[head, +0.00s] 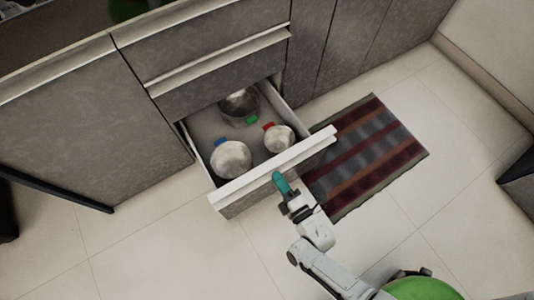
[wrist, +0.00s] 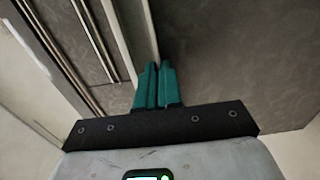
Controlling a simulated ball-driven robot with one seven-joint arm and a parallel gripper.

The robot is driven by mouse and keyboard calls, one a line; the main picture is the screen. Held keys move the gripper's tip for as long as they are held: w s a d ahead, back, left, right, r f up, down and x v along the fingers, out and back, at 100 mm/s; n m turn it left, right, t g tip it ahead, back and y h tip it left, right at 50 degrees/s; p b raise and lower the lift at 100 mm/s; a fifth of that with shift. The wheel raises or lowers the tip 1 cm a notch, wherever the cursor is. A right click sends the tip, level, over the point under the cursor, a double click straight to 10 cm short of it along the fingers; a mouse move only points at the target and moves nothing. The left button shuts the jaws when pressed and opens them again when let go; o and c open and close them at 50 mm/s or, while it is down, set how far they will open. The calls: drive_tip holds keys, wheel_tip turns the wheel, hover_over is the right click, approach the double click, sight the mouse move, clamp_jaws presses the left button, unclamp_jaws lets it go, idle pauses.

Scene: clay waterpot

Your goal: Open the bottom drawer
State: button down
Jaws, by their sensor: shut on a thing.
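The bottom drawer (head: 262,171) stands pulled out from the grey cabinet in the head view. Its inside shows, with several metal pots in it. A long pale handle rail (head: 240,182) runs along the top of its front. My gripper (head: 279,180) has teal fingers and is at the rail, a little right of its middle. In the wrist view the teal fingers (wrist: 157,85) are close together, against a pale edge (wrist: 145,35). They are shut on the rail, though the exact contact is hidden.
Closed drawers with a pale rail (head: 225,62) are above the open one. A striped mat (head: 365,155) lies on the floor to the right, close by the drawer's right side. The tiled floor (head: 150,235) in front and to the left is clear.

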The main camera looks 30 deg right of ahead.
drive_tip(key=s, duration=1.2)
drive_tip(key=shift+f, duration=0.1)
drive_tip(key=c, duration=1.3)
unclamp_jaws()
drive_tip(key=shift+w, duration=0.1)
